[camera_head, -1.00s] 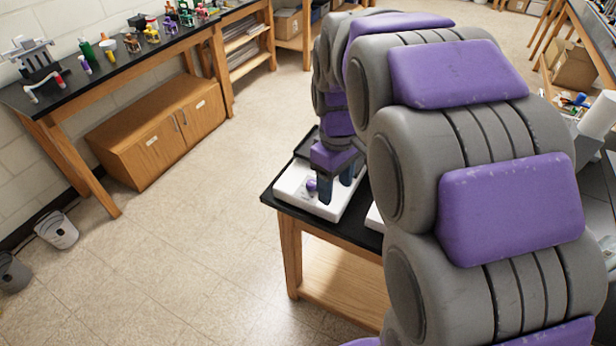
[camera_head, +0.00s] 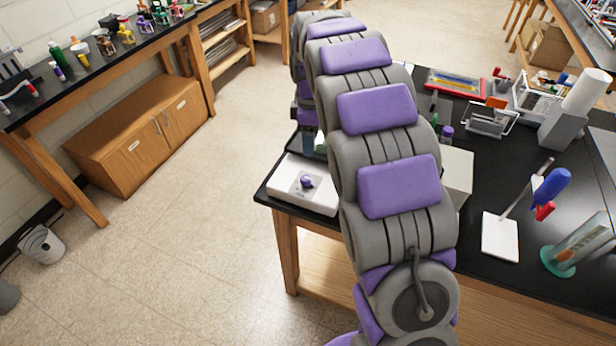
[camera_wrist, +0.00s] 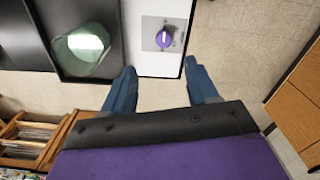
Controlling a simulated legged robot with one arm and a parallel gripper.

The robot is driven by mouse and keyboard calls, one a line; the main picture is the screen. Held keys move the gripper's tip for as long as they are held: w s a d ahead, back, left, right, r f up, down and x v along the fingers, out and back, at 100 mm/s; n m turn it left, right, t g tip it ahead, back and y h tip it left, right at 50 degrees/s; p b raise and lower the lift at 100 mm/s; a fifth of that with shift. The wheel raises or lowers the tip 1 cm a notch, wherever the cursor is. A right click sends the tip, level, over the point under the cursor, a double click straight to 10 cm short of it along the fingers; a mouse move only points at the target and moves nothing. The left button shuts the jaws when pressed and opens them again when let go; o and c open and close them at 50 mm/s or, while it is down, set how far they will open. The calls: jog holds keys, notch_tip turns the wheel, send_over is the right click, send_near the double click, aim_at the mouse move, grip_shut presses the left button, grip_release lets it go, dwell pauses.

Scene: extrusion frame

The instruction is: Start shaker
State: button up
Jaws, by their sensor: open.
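The shaker is a white box (camera_head: 292,201) at the near left corner of the black bench. A purple knob (camera_head: 307,182) sits on a grey panel on its front part. In the wrist view the knob (camera_wrist: 164,38) shows a pale upright bar. A dark platform (camera_wrist: 110,71) adjoins the white housing, with a greenish glass vessel (camera_wrist: 82,45) on it. My gripper (camera_wrist: 162,83) is open and empty, its blue fingers spread apart, with the knob beyond the tips and between their lines.
A wooden cabinet (camera_head: 130,140) stands left. The floor between is clear.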

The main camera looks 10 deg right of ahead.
aim_at(306, 178)
jog(key=f, duration=0.3)
jog(key=a+f+b, duration=0.1)
jog(key=f, duration=0.3)
jog(key=a+f+b, duration=0.1)
jog(key=f, duration=0.2)
jog(key=shift+s+f, duration=0.1)
jog(key=shift+f, duration=0.25)
jog(key=f, duration=0.1)
jog(key=d+f, duration=0.1)
jog(key=f+b, duration=0.1)
jog(key=shift+d+f, duration=0.3)
jog(key=shift+f, duration=0.1)
jog(key=shift+a, duration=0.65)
jog(key=shift+c, duration=0.6)
jog(key=shift+d, duration=0.4)
jog(key=c, duration=0.6)
jog(key=shift+a, duration=0.1)
jog(key=c, duration=0.3)
